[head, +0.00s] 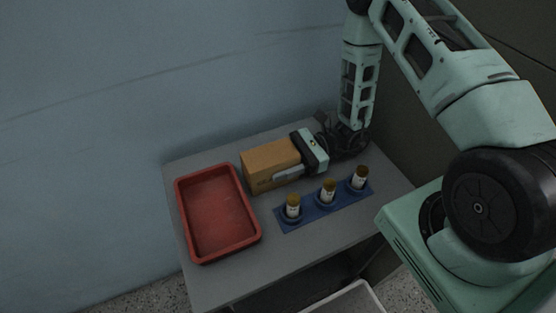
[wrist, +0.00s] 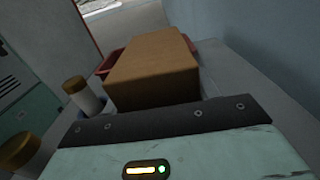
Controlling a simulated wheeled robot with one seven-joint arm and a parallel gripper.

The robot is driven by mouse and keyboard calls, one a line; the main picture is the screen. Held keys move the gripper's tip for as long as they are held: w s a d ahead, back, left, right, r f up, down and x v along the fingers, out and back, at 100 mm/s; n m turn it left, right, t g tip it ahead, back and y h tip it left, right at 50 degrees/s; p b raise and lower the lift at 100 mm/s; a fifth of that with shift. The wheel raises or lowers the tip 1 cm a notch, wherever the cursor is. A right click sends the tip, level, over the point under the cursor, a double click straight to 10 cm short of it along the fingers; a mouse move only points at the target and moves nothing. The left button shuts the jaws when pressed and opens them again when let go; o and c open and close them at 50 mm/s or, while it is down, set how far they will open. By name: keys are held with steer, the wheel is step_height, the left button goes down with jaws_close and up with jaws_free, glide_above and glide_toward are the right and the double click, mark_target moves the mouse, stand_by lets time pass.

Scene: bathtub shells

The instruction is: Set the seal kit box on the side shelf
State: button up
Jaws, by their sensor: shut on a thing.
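A tan cardboard box (head: 270,163), which I take to be the seal kit box, is at the back of a grey shelf table (head: 230,286), right of a red tray. My gripper (head: 294,170) reaches it from the right and is shut on it, with a finger along its near side. In the wrist view the box (wrist: 154,68) lies straight ahead of the gripper body, whose fingers are hidden there. I cannot tell whether the box rests on the surface or hangs just above it.
An empty red tray (head: 183,217) is at the left of the table. A blue rack (head: 310,218) with three capped white bottles (head: 328,191) stands close in front of my gripper. A blue wall (head: 90,120) is behind. Bare surface shows at the front. A white bin (head: 346,300) is below.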

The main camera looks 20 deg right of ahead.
steer(key=shift+f, duration=0.15)
steer(key=o, duration=1.2)
